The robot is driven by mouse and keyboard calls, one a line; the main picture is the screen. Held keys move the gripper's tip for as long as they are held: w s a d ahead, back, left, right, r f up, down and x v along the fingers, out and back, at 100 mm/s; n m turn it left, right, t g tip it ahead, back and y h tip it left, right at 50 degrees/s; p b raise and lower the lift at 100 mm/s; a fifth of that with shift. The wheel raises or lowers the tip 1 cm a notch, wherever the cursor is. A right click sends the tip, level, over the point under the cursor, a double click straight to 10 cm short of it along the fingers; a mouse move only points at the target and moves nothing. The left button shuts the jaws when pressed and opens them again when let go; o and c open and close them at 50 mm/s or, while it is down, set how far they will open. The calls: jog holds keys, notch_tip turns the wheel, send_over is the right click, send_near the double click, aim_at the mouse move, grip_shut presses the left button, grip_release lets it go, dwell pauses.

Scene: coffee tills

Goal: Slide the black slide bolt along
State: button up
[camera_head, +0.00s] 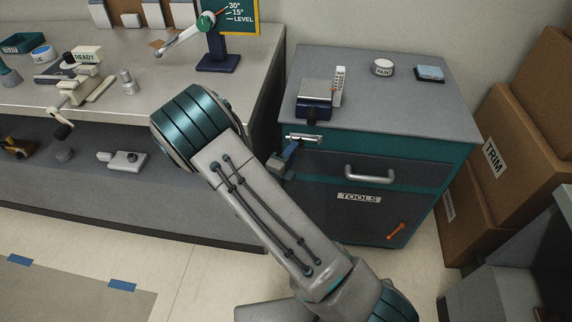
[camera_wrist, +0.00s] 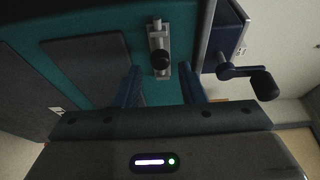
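The slide bolt (camera_wrist: 159,28) is a pale metal bar in a bracket on the teal cabinet front, with a round black knob (camera_wrist: 161,59) standing out from it. In the head view the bolt (camera_head: 303,137) sits near the cabinet's upper left front, above the drawer. My gripper (camera_wrist: 161,84) is open in the wrist view. Its two blue fingers stand apart on either side below the knob, with the knob lying between their lines and just past the tips. I see no contact. In the head view my gripper (camera_head: 288,153) is at the bolt, partly hidden by my arm.
A blue device (camera_wrist: 225,35) with a crank handle (camera_wrist: 264,84) juts out close to the right finger. The drawer handle (camera_head: 370,173) protrudes right of the bolt. Brown boxes (camera_head: 520,150) stand right of the cabinet; a workbench (camera_head: 130,70) stands left.

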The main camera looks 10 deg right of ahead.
jog(key=x, duration=0.2)
jog(key=shift+w+d+f+b, duration=0.1)
jog(key=shift+w+d+b, duration=0.2)
jog(key=shift+w+d, duration=0.25)
jog(key=shift+w, duration=0.05)
jog(key=shift+c, duration=0.6)
grip_shut()
jog(key=c, duration=0.7)
grip_release()
jog(key=shift+o, duration=0.2)
jog(key=shift+s+d, duration=0.1)
jog(key=shift+s+d+p, duration=0.2)
jog(key=shift+d+p, duration=0.1)
jog(key=shift+d, duration=0.35)
jog(key=shift+s+d+p, duration=0.25)
jog(key=shift+d+p, duration=0.05)
jog(key=shift+d, duration=0.35)
jog(key=o, duration=1)
jog(key=shift+s, duration=0.1)
